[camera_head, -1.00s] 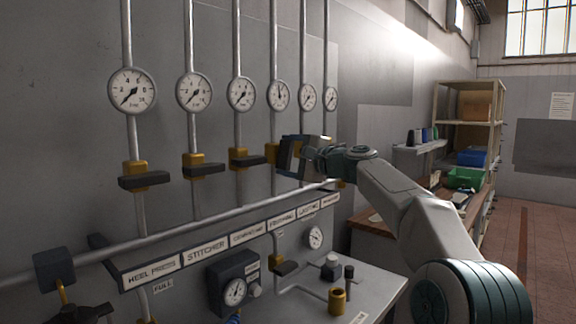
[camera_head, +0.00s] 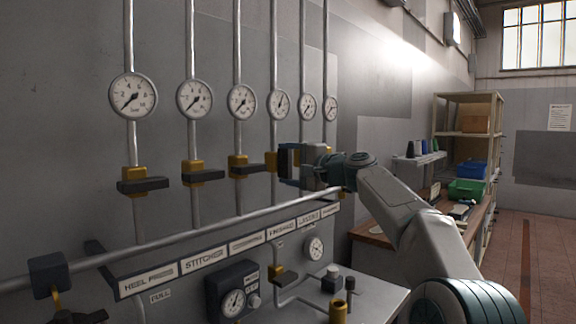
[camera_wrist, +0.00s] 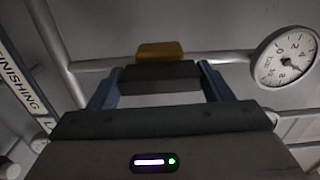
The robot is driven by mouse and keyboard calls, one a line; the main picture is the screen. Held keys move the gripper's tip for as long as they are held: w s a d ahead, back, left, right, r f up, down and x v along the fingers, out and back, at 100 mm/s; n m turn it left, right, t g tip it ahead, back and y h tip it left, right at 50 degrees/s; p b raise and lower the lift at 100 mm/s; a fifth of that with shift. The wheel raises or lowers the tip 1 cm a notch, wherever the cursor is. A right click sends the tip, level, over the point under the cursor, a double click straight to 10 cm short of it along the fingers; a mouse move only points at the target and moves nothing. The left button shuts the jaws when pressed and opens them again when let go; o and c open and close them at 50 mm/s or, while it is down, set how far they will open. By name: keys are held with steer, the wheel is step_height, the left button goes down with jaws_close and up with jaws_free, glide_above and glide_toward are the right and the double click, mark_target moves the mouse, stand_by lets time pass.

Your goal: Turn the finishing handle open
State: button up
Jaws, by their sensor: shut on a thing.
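The finishing valve has a yellow body (camera_wrist: 160,50) on a metal pipe, with a dark block handle (camera_wrist: 160,78) in front of it. My gripper (camera_wrist: 160,84) has its two blue fingers on either side of the handle and is shut on it. In the head view my gripper (camera_head: 284,163) is at the fourth pipe from the left and hides most of that valve. The finishing gauge (camera_head: 279,104) is above it, and it also shows at the right of the wrist view (camera_wrist: 285,57). The finishing label (camera_wrist: 22,85) is at the left there.
Similar valve handles stand crosswise on the pipes to the left, the nearest being the third handle (camera_head: 252,170). A long rail (camera_head: 190,233) runs below the valves above the label strip. A metal bench (camera_head: 375,300) with small fittings is below, and a shelf (camera_head: 466,131) stands at the right.

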steer(key=o, duration=1)
steer(key=b+v, duration=0.4)
steer(key=v, duration=0.9)
steer(key=shift+s+d+b, duration=0.2)
steer(key=shift+d+b, duration=0.1)
steer(key=shift+b, duration=0.05)
